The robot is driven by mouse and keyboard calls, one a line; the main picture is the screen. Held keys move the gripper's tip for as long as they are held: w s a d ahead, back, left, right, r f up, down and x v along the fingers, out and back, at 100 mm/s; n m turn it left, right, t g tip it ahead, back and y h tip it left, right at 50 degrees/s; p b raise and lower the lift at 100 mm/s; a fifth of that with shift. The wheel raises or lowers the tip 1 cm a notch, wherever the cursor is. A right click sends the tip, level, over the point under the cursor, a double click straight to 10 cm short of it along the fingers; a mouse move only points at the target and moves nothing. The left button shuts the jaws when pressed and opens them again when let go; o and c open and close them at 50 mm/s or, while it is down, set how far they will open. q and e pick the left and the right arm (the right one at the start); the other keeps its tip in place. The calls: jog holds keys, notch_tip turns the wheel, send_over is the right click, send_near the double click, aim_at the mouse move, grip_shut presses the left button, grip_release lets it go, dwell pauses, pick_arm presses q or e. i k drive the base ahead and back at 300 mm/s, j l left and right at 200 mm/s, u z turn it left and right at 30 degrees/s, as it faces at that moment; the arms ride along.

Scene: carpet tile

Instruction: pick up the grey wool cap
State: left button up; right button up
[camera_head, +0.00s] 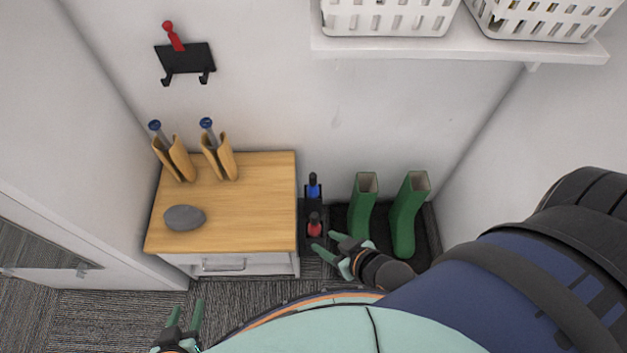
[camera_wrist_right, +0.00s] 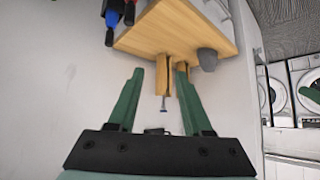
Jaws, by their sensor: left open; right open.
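The grey wool cap (camera_head: 184,217) lies on the front left part of the wooden cabinet top (camera_head: 262,205) in the head view. It also shows in the right wrist view (camera_wrist_right: 208,59), at the edge of the wooden top. My left gripper (camera_head: 187,314) is open and empty, in front of and below the cabinet, apart from the cap. My right gripper (camera_head: 328,245) is open, right of the cabinet near the boot tray, well away from the cap. In the right wrist view my right gripper's fingers (camera_wrist_right: 156,98) stand apart with nothing held between them.
Two tan holders (camera_head: 174,160) with blue-topped items stand behind the cap. Blue and red bottles (camera_head: 314,187) stand in a dark rack right of the cabinet. Green boots (camera_head: 409,215) stand on a dark tray (camera_head: 432,236). A shelf (camera_head: 480,50) with white baskets hangs above.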

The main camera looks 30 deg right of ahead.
aim_at(179, 217)
jog(key=k+j, duration=0.4)
jog(key=k, duration=0.15)
jog(key=k+j, duration=0.4)
jog(key=k, duration=0.2)
